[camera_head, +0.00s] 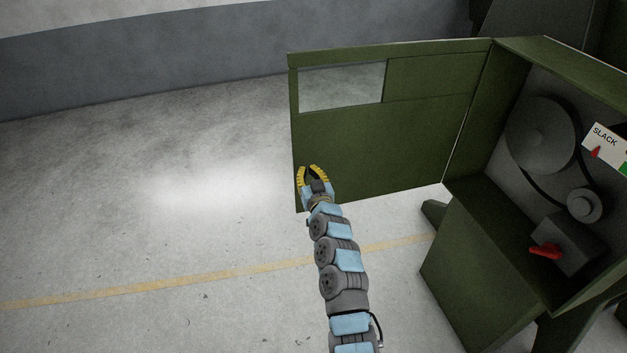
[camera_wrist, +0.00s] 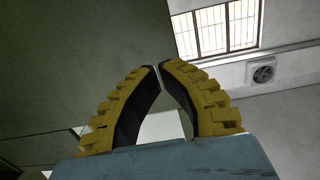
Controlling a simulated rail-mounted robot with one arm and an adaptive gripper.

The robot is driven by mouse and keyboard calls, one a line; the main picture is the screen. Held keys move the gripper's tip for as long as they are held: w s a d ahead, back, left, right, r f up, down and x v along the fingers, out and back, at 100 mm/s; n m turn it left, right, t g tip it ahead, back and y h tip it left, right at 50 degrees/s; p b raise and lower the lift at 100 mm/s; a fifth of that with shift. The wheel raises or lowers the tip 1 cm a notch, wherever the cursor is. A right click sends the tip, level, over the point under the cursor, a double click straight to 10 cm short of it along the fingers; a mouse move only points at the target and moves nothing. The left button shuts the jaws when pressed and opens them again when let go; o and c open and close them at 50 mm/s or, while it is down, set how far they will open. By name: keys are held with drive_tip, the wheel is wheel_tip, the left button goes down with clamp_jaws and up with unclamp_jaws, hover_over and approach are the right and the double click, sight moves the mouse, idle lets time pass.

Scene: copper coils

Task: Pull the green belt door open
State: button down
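The green belt door (camera_head: 400,140) stands swung wide open to the left of its green housing (camera_head: 480,235), hinged at the housing's left edge. It has a rectangular window opening at its upper left. My gripper (camera_head: 308,168) is in front of the door's lower part, close to its free left edge. In the wrist view the yellow and black fingers (camera_wrist: 159,67) curve in until their tips almost meet, with a thin gap and nothing seen held. The door (camera_wrist: 80,60) fills the left of that view, its edge running down behind the fingertips. Contact with the door cannot be told.
The housing shows grey pulleys (camera_head: 541,135) with a belt, a red lever (camera_head: 545,251) and a sign reading SLACK (camera_head: 606,143). Clear concrete floor (camera_head: 150,210) with a yellow line lies to the left. A wall (camera_head: 130,62) stands behind.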

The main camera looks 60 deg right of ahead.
drive_tip(key=p+v, duration=0.2)
drive_tip(key=v, duration=0.3)
drive_tip(key=shift+s+a+r, duration=0.1)
drive_tip(key=shift+s+a, duration=0.1)
drive_tip(key=shift+s, duration=0.1)
drive_tip(key=shift+w, duration=0.1)
